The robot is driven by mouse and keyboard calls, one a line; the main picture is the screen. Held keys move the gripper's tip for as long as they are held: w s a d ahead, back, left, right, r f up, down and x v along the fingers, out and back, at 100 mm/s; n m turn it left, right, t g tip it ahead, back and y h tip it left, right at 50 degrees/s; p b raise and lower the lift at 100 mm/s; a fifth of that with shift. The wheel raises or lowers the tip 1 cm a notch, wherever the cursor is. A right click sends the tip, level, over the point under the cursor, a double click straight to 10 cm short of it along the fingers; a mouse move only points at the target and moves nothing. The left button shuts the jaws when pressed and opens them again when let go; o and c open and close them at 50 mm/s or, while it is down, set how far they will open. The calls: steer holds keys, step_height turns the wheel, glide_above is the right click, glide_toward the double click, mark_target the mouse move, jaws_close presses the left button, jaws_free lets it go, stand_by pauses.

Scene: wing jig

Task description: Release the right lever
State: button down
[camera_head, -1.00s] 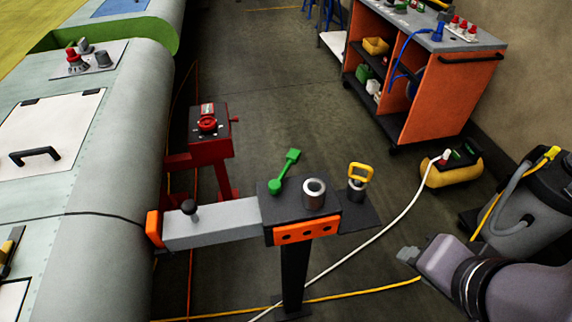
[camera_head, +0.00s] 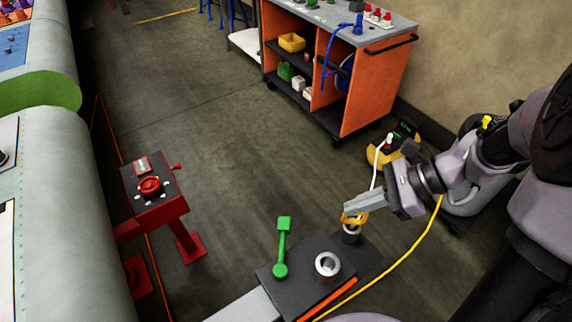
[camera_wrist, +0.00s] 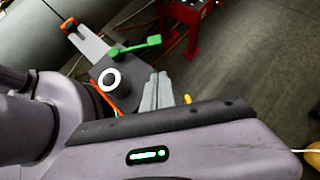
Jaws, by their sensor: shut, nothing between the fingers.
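A green lever (camera_head: 282,250) stands on the dark top of the jig block (camera_head: 313,250), beside a silver ring-shaped socket (camera_head: 327,264). In the wrist view the green lever (camera_wrist: 140,47) reaches right from the block, near the silver ring (camera_wrist: 109,79). My gripper (camera_head: 347,206) is shut and empty, to the right of the lever and apart from it. Its fingers cover part of a yellow-handled pin (camera_head: 350,221) at the block's far right end. The shut fingers also show in the wrist view (camera_wrist: 158,76), right of the ring.
A red stand with a red knob (camera_head: 150,187) is at left, next to the pale wing panel (camera_head: 60,220). An orange tool cart (camera_head: 365,85) stands at the back. A yellow compressor (camera_head: 380,155) and a yellow hose (camera_head: 415,235) lie at right. The middle floor is clear.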

mark_target(318, 231)
steer(key=b+x, duration=0.1)
steer(key=x, duration=0.2)
steer(key=b+x, duration=0.2)
steer(key=x, duration=0.1)
steer(key=b+x, duration=0.1)
steer(key=x, duration=0.3)
steer(key=shift+s+d+f+b, duration=0.1)
steer(key=shift+s+f+b, duration=0.2)
steer(key=shift+s+b, duration=0.1)
steer(key=a, duration=0.3)
steer(key=shift+w+a+r+b, duration=0.25)
steer(key=shift+a+r+b, duration=0.1)
steer(key=shift+b, duration=0.05)
steer(key=shift+a, duration=0.15)
